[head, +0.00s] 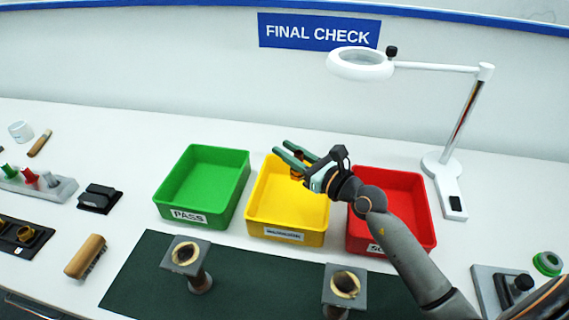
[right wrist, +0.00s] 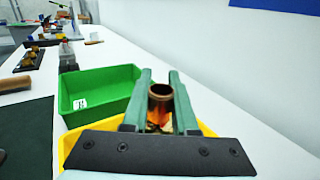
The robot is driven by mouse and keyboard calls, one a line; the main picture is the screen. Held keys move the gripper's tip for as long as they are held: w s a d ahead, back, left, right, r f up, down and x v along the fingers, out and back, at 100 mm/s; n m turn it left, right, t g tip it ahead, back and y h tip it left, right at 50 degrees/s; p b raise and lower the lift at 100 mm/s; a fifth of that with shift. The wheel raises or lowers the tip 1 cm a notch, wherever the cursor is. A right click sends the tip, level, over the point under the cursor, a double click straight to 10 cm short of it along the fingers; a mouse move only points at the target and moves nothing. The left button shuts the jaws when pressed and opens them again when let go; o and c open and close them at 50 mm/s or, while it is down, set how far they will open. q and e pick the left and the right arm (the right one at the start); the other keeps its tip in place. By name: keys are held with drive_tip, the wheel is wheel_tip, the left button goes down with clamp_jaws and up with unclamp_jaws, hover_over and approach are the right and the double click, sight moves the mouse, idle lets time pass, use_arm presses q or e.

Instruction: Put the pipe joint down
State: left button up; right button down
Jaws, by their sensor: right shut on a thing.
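The pipe joint (head: 297,173) is a small copper-coloured piece held in my right gripper (head: 281,150). In the right wrist view the pipe joint (right wrist: 160,102) stands between the two green fingers, its round open end facing up. My right gripper is shut on it above the yellow bin (head: 287,235), near that bin's back part. The yellow bin's rim also shows below the fingers in the wrist view. The joint's lower part is partly hidden by the fingers. My left gripper is not in view.
The green bin (head: 205,216) labelled PASS stands left and the red bin (head: 425,230) right. A magnifier lamp (head: 449,180) stands behind right. Two grey stands (head: 187,255) with brass-coloured rings are on the dark green mat (head: 258,285).

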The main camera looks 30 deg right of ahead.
drive_tip(key=f, duration=0.1)
drive_tip(key=w+f, duration=0.1)
drive_tip(key=f, duration=0.1)
drive_tip(key=w+f+b, duration=0.1)
drive_tip(key=f, duration=0.1)
drive_tip(key=shift+f, duration=0.2)
drive_tip(key=shift+s+f+b, duration=0.1)
drive_tip(key=shift+f+b, duration=0.4)
drive_tip(key=shift+b, duration=0.1)
drive_tip(key=c, duration=0.7)
unclamp_jaws()
drive_tip(key=shift+a+f, duration=0.1)
drive_tip(key=shift+f, duration=0.1)
drive_tip(key=shift+r, duration=0.1)
